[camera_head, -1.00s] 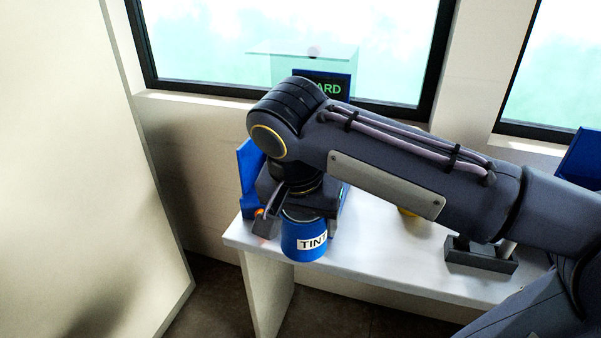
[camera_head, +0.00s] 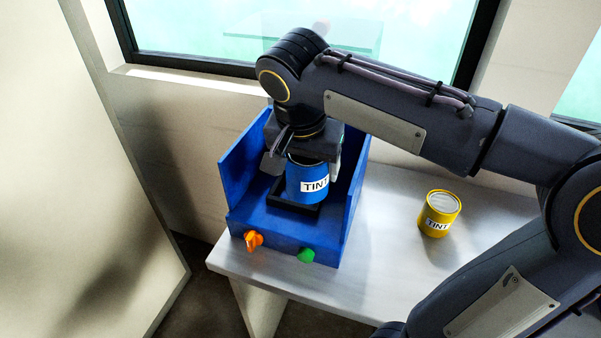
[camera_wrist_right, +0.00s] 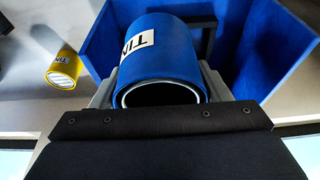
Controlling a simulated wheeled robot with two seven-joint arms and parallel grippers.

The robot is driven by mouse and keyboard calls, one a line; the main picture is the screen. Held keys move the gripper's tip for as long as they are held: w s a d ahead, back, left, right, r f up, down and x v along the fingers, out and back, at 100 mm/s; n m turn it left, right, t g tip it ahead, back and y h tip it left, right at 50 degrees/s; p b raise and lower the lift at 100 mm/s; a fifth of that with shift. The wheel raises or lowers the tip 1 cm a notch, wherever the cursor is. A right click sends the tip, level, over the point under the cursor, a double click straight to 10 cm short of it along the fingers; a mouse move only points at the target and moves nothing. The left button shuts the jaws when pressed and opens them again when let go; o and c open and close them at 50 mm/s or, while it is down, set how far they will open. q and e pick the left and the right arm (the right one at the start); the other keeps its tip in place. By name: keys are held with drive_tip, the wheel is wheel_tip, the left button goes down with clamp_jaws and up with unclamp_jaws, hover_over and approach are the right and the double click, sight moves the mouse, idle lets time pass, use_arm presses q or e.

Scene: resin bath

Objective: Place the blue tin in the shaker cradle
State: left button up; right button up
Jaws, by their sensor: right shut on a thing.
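The blue tin (camera_head: 309,184) has a white TINT label and is upright in the head view. My right gripper (camera_head: 306,160) is shut on it from above. The tin is inside the blue shaker (camera_head: 285,232), over the black cradle (camera_head: 292,203) on its floor. I cannot tell whether the tin's bottom touches the cradle. In the right wrist view the tin (camera_wrist_right: 160,50) sits between the fingers, with the shaker's blue walls (camera_wrist_right: 270,50) around it. My left gripper is not in view.
A yellow TINT tin (camera_head: 439,214) stands on the white bench (camera_head: 385,270) to the right of the shaker. An orange knob (camera_head: 253,241) and a green button (camera_head: 306,256) are on the shaker's front. A clear panel stands behind, by the window.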

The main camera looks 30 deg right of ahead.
drive_tip(key=w+d+f, duration=0.1)
drive_tip(key=w+f, duration=0.1)
drive_tip(key=w+d+f, duration=0.1)
drive_tip(key=w+f, duration=0.1)
drive_tip(key=w, duration=0.1)
drive_tip(key=w+d+f, duration=0.1)
drive_tip(key=w+f, duration=0.2)
drive_tip(key=shift+w+d, duration=0.15)
drive_tip(key=shift+w, duration=0.05)
drive_tip(key=shift+a+x, duration=0.15)
drive_tip(key=shift+x, duration=0.85)
drive_tip(key=shift+a+x, duration=0.15)
drive_tip(key=shift+x, duration=0.85)
drive_tip(key=shift+s+f, duration=0.1)
drive_tip(key=shift+f, duration=0.15)
drive_tip(key=o, duration=1.3)
drive_tip(key=shift+o, duration=0.2)
